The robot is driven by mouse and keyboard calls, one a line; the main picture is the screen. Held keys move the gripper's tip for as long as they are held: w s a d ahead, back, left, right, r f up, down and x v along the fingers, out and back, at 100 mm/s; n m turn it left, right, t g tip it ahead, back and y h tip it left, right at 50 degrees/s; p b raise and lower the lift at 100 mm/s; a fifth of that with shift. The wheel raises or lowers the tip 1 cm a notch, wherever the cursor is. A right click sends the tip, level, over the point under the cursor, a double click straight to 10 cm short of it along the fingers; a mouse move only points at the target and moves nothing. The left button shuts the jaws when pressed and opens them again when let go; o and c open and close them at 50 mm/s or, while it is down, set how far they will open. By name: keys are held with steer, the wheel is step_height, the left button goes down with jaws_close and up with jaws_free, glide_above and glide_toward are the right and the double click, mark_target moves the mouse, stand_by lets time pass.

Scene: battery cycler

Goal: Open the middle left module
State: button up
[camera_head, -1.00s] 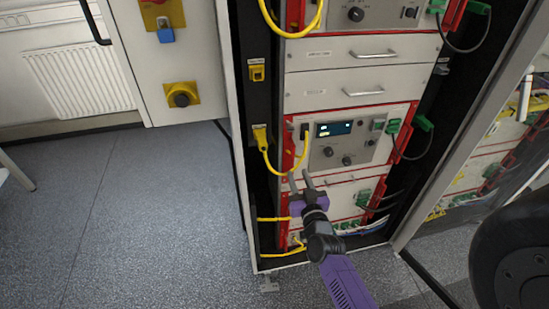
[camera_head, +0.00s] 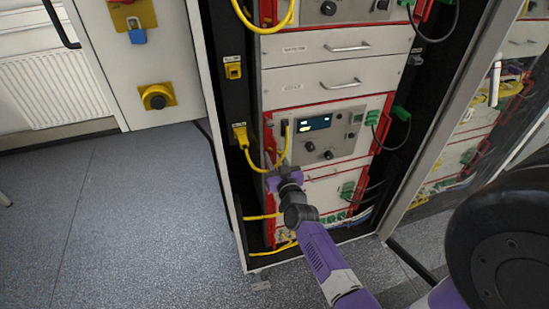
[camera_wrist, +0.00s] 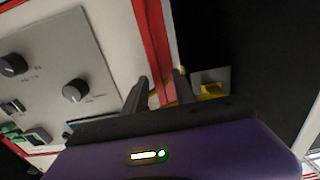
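The equipment rack (camera_head: 219,150) holds modules stacked vertically. The module with a lit display (camera_head: 313,124) has knobs and a red-edged frame. Above it are two plain grey drawer panels, the lower with a handle (camera_head: 341,84) and the upper with a handle (camera_head: 347,47). My gripper (camera_head: 275,164) is at the lower left of the display module. In the wrist view my gripper's fingers (camera_wrist: 160,92) are apart, with the red frame edge and a yellow part (camera_wrist: 209,90) behind them. I see nothing held. Whether a finger touches the frame or cable I cannot tell.
A yellow cable (camera_head: 252,161) hangs from a yellow plug (camera_head: 240,134) close to my gripper. Green connectors (camera_head: 373,117) and dark cables line the right side. A cabinet door (camera_head: 110,85) stands open at left. The grey floor (camera_head: 120,215) left of the rack is clear.

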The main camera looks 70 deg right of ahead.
jaws_close()
stand_by(1.3)
